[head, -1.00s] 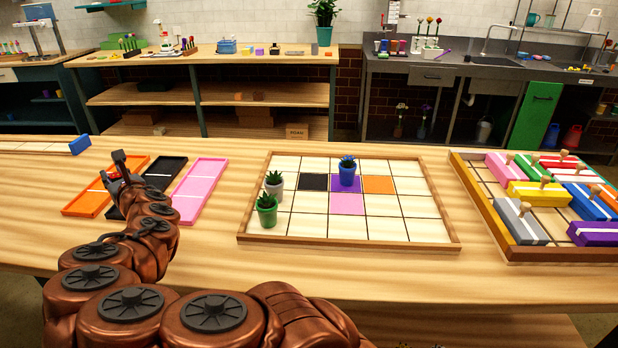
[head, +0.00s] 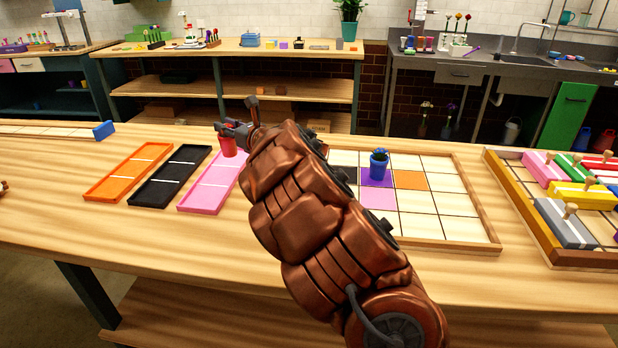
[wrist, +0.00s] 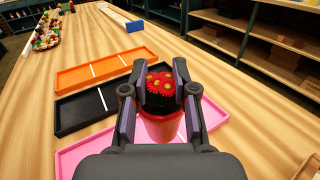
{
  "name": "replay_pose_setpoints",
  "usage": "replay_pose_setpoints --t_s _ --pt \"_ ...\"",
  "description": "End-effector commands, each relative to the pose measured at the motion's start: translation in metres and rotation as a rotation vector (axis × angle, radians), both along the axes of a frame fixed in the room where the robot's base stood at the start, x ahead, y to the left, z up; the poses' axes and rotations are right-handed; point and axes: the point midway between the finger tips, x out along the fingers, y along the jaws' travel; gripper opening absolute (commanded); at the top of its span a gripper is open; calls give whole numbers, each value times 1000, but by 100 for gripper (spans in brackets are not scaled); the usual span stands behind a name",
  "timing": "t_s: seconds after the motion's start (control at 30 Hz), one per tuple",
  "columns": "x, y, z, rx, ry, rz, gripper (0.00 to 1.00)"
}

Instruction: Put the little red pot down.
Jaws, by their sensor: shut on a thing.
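The little red pot (head: 228,146) holds a dark round cactus with red and yellow flowers, clear in the wrist view (wrist: 161,127). My gripper (head: 236,130) is shut on the red pot, one finger on each side of it in the wrist view (wrist: 160,95). The pot appears upright at the far end of the pink tray (head: 208,188). I cannot tell whether its base touches the tray or is a little above it.
A black tray (head: 170,176) and an orange tray (head: 128,172) lie left of the pink one. A wood-framed grid board (head: 446,246) with a blue pot (head: 379,163) is to the right, partly hidden by my arm. A block tray (head: 520,205) stands farther right.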

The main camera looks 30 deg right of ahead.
Motion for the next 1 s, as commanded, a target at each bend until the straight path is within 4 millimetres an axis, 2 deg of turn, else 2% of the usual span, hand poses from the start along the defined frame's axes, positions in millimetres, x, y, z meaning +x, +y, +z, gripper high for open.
replay_pose_setpoints --t_s 0.03,0.17,0.4,0.5,0.6,0.73,1.0 --pt "-4 -18 5 4 -8 14 0" --pt "-19 -58 17 3 -6 61 0" --pt "-70 -143 34 1 -7 118 0" --pt "-90 -167 36 2 -5 132 0" --pt "-104 -183 37 1 -3 138 0" --pt "-112 -192 33 2 0 140 0" --pt "-113 -192 -8 4 2 142 0"
